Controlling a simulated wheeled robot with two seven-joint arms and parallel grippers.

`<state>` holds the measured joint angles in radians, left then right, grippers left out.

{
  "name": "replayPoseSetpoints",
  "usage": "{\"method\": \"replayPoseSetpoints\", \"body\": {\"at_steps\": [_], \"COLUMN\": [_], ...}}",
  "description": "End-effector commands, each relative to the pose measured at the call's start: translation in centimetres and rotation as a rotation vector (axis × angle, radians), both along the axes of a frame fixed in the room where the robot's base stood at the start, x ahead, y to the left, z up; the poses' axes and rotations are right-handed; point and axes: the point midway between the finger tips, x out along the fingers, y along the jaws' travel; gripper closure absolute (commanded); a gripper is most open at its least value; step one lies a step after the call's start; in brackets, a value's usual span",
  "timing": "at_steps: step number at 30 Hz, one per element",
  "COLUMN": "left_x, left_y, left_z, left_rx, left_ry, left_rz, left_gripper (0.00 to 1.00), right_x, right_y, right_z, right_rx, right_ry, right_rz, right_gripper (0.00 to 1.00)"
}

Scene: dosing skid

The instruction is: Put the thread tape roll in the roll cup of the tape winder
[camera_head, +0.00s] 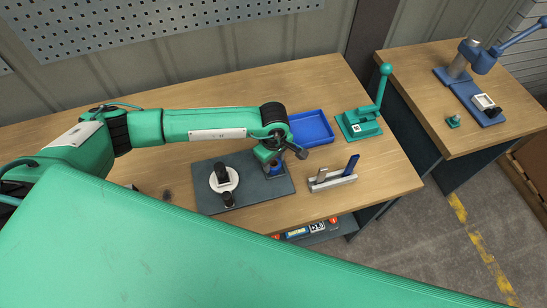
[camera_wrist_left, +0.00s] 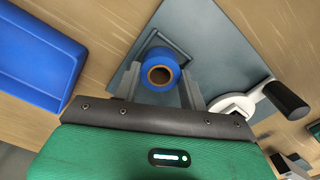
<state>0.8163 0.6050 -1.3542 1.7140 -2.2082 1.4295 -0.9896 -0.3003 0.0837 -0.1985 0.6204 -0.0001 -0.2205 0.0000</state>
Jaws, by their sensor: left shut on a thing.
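The thread tape roll (camera_wrist_left: 159,72) is blue with a brown core, seen end-on in the left wrist view. My left gripper (camera_head: 274,166) is shut on it, with a finger on either side. It is over the right end of the tape winder's dark grey base plate (camera_head: 250,193). The winder's white wheel with a black handle (camera_head: 223,180) stands to the left. In the left wrist view a grey square-edged frame (camera_wrist_left: 178,46), perhaps the roll cup, shows behind the roll and is partly hidden by it. I cannot tell whether the roll touches it. My right gripper is out of view.
A blue tray (camera_head: 311,129) lies behind and right of the winder. A green lever device (camera_head: 362,123) stands farther right. A grey holder with upright pieces (camera_head: 332,181) is right of the plate. A second bench (camera_head: 440,100) carries a blue device.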

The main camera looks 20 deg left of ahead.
Motion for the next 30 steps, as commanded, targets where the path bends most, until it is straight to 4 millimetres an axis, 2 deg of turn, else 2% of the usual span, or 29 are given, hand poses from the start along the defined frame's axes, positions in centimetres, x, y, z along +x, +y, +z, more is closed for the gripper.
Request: {"method": "replayPoseSetpoints", "body": {"at_steps": [9,10,13,26,30], "left_x": [0.0,0.0,0.0,0.1,0.2], "left_y": [0.0,0.0,0.0,0.0,0.0], "left_z": [-0.4,-0.4,-0.2,0.4,2.7], "left_rx": [0.0,0.0,0.0,-0.001,-0.001], "left_ry": [-0.001,-0.001,-0.001,-0.003,-0.006], "left_rz": [-0.001,-0.001,0.0,0.0,-0.002], "left_gripper": [0.8,0.56,0.36,0.36,0.36], "right_x": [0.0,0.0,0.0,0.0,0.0], "right_y": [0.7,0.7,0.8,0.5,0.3], "right_z": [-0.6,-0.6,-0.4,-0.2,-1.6], "right_rx": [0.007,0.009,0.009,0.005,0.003], "right_ry": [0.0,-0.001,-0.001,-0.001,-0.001], "right_rz": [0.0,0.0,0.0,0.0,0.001], "right_gripper": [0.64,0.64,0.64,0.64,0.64]}}
